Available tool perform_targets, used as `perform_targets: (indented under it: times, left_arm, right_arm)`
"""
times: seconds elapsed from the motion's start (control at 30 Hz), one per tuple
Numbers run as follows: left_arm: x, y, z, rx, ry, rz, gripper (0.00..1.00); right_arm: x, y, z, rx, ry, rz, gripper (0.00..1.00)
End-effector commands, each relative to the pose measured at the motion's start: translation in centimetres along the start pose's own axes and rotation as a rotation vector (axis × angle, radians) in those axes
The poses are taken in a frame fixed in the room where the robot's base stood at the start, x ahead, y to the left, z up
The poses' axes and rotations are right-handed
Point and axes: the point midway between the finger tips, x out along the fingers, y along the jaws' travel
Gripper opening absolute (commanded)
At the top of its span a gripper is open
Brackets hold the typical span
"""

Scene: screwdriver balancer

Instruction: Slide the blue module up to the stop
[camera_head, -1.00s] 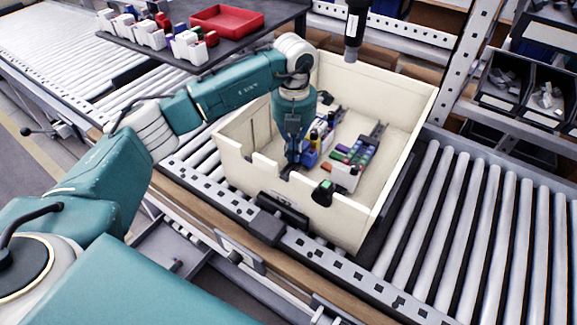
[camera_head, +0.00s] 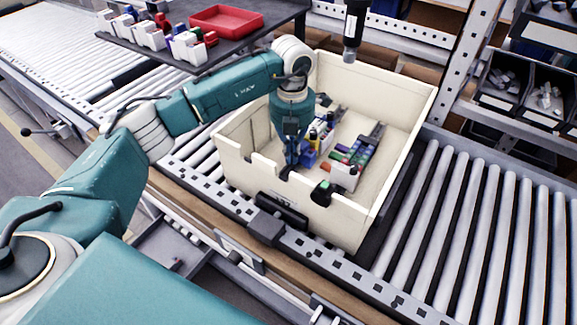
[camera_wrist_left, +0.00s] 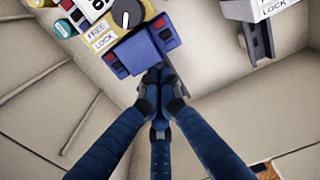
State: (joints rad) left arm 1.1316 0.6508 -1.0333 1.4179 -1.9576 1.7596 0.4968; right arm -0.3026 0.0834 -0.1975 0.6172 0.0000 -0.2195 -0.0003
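The blue module (camera_wrist_left: 145,50) is at the upper middle of the left wrist view, at the near end of a row of modules. In the head view the blue module (camera_head: 309,158) shows inside the cream bin, beside my gripper. My left gripper (camera_wrist_left: 157,82) has its fingers drawn together, with nothing visible between them. Its tips are right at the module's near face; I cannot tell whether they touch. In the head view the left gripper (camera_head: 289,168) points down into the bin near its front wall. My right gripper is not in view.
The cream bin (camera_head: 405,95) has walls around the work and sits on a roller conveyor (camera_head: 470,230). A second row of modules (camera_head: 352,160) lies to the right. A black screwdriver (camera_head: 353,30) hangs above the back. A red tray (camera_head: 227,19) is on the dark table.

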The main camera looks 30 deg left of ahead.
Motion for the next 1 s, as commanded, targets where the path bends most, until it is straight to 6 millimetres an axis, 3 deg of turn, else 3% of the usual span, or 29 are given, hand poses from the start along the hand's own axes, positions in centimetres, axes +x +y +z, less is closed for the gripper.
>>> perform_targets:
  times: [0.33,0.83,1.0]
  left_arm:
    - [-1.5,0.0,0.0,0.000,-0.001,0.001,0.00]
    - [-2.1,0.0,0.0,0.000,0.000,0.001,0.00]
    - [-3.7,0.0,-0.1,-0.001,-0.001,0.001,0.00]
  right_arm:
    - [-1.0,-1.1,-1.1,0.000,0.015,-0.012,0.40]
    - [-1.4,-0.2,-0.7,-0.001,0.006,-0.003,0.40]
    - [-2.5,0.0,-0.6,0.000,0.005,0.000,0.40]
